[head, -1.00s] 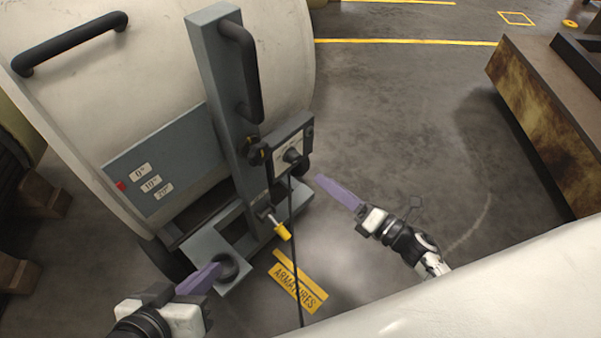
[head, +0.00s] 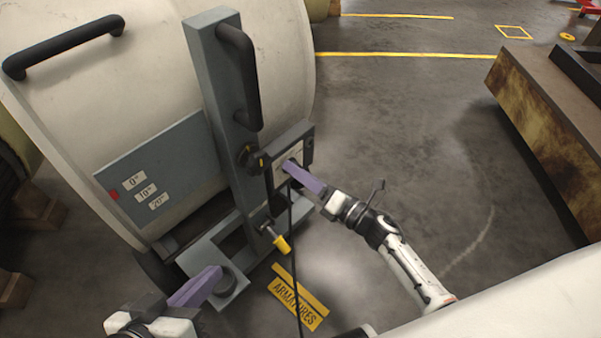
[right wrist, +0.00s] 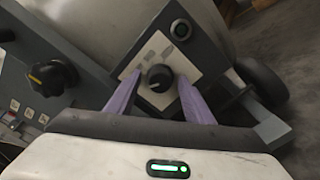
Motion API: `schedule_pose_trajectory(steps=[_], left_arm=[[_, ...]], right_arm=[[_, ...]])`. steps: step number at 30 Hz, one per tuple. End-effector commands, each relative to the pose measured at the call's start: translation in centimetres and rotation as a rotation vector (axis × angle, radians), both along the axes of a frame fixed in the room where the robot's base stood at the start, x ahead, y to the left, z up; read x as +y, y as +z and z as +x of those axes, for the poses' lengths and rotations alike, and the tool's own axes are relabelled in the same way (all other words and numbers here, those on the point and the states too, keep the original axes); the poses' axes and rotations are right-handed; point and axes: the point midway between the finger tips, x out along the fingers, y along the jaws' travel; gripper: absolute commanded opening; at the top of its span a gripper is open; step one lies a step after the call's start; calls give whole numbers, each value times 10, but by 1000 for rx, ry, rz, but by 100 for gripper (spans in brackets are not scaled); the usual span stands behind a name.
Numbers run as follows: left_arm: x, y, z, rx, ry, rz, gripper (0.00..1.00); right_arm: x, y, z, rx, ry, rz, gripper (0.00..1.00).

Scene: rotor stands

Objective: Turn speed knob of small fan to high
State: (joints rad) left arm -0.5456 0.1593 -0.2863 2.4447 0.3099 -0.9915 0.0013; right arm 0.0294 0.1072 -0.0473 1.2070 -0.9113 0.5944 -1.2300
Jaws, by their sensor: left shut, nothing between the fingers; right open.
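The fan (head: 60,95) is a large cream drum with a grey post. A small control box (head: 307,146) with a light face plate sits on the post's right side. In the right wrist view its black speed knob (right wrist: 159,78) has a white pointer mark, aimed toward the lower left. My right gripper (head: 293,168) is at the box's face; in the wrist view its purple fingers (right wrist: 154,92) are open, one on each side of the knob. I cannot tell if they touch it. In the head view the fingers hide the knob. My left gripper (head: 213,277) is shut and empty, low at the left near the fan's base.
A second black knob (head: 249,157) is on the post, and it also shows in the right wrist view (right wrist: 52,77). A yellow-handled lever (head: 281,243) and a hanging black cable (head: 292,250) are below the box. A brown bench (head: 540,110) stands at the right; the floor between is clear.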

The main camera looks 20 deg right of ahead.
Motion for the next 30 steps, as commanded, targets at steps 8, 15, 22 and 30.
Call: schedule_pose_trajectory(steps=[8, 15, 22, 30], left_arm=[[0, 0, 0, 1, 0, 0, 0], [0, 0, -1, 3, -1, 3, 0], [2, -3, -1, 14, -1, 16, 0], [6, -8, -3, 35, -2, 46, 0]], right_arm=[[0, 0, 0, 0, 0, 0, 6], [0, 0, 0, 11, 0, 20, 6], [-1, 1, 0, 61, 0, 110, 7], [-1, 2, -1, 173, 1, 311, 7]])
